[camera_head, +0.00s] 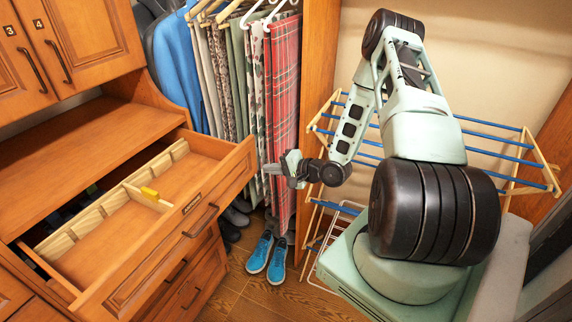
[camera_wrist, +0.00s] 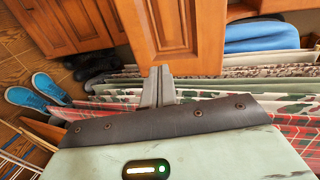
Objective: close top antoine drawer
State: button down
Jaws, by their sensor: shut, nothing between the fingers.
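The top drawer (camera_head: 225,182) of the wooden dresser is pulled far out, with a dark bar handle (camera_head: 201,221) and a small label plate (camera_head: 192,204) too small to read. Its inside holds pale wooden dividers and a yellow piece (camera_head: 150,193). My gripper (camera_head: 274,168) is shut and empty, to the right of the drawer's front right corner and apart from it, close to the hanging trousers. In the wrist view, my shut fingers (camera_wrist: 158,72) point toward an orange wood panel (camera_wrist: 182,35), which looks like the drawer's front. Contact cannot be seen.
Hanging trousers, including a red plaid pair (camera_head: 283,110), fill the space behind my gripper. Blue shoes (camera_head: 267,254) stand on the wooden floor. A folding drying rack (camera_head: 480,152) stands behind my arm. Lower drawers (camera_head: 180,285) look shut. Cupboard doors (camera_head: 60,45) are shut above.

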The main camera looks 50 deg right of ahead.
jog(key=w+p, duration=0.1)
jog(key=w, duration=0.1)
jog(key=w+a, duration=0.1)
jog(key=shift+w+a+p, duration=0.15)
jog(key=shift+w+p, duration=0.2)
jog(key=shift+w+a+f, duration=0.1)
jog(key=shift+w+a, duration=0.05)
jog(key=shift+w, duration=0.35)
jog(key=b, duration=1.2)
send_near(185, 144)
jog(key=w+f, duration=0.1)
jog(key=w, duration=0.1)
jog(key=w+a+f, duration=0.1)
jog(key=w, duration=0.1)
jog(key=shift+w+a+f, duration=0.1)
jog(key=shift+f, duration=0.25)
jog(key=shift+w+a+r, duration=0.1)
jog(key=shift+w, duration=0.4)
jog(key=shift+r, duration=0.2)
jog(key=shift+w+a+r, duration=0.1)
jog(key=shift+a, duration=0.05)
